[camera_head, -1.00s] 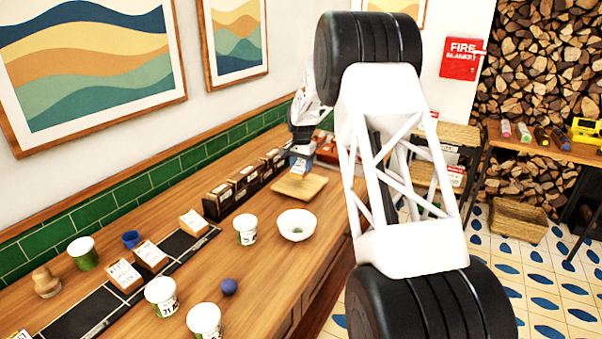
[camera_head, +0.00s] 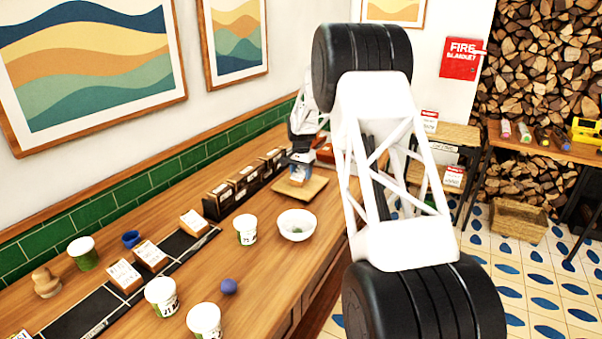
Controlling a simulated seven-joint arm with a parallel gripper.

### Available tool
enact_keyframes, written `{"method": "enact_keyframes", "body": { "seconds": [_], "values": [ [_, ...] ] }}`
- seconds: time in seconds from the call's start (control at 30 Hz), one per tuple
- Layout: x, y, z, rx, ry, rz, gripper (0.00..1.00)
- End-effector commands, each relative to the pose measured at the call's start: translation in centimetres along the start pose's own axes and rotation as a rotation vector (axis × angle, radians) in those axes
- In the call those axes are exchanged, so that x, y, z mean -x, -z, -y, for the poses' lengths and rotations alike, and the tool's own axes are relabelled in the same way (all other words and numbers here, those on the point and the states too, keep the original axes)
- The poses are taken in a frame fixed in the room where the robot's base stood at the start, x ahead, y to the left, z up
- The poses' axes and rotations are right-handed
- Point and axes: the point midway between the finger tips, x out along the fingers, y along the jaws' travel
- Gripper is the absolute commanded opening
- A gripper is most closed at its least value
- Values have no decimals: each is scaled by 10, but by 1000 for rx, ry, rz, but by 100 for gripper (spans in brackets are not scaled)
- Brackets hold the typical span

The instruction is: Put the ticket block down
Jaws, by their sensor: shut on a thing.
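My gripper (camera_head: 301,160) is over the square wooden board (camera_head: 312,188) on the counter, at the far end of the row of dark racks. It is shut on a small ticket block (camera_head: 298,175) with a pale face and a wooden-coloured side. The block is at the board's back left part. I cannot tell whether its underside touches the board. Similar ticket blocks stand on the dark rail nearer me, one at the rail's far end (camera_head: 193,222) and another (camera_head: 150,255) closer.
A white bowl (camera_head: 297,225) and a white cup (camera_head: 245,231) stand in front of the board. Dark racks with cards (camera_head: 245,183) line the wall side. More cups (camera_head: 162,297), a blue ball (camera_head: 228,286) and a wooden peg figure (camera_head: 46,283) are nearer me.

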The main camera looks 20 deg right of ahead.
Motion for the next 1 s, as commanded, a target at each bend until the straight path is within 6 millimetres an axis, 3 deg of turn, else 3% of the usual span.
{"method": "enact_keyframes", "body": {
  "seconds": [0.43, 0.47, 0.6, 1.0],
  "values": [
    [-3, 0, 0, 0, 1, -1, 31],
    [-3, 0, 0, 0, 1, -1, 62],
    [-3, 0, 0, 0, 1, -1, 83],
    [0, 0, 0, 0, 1, -1, 83]
  ]
}}
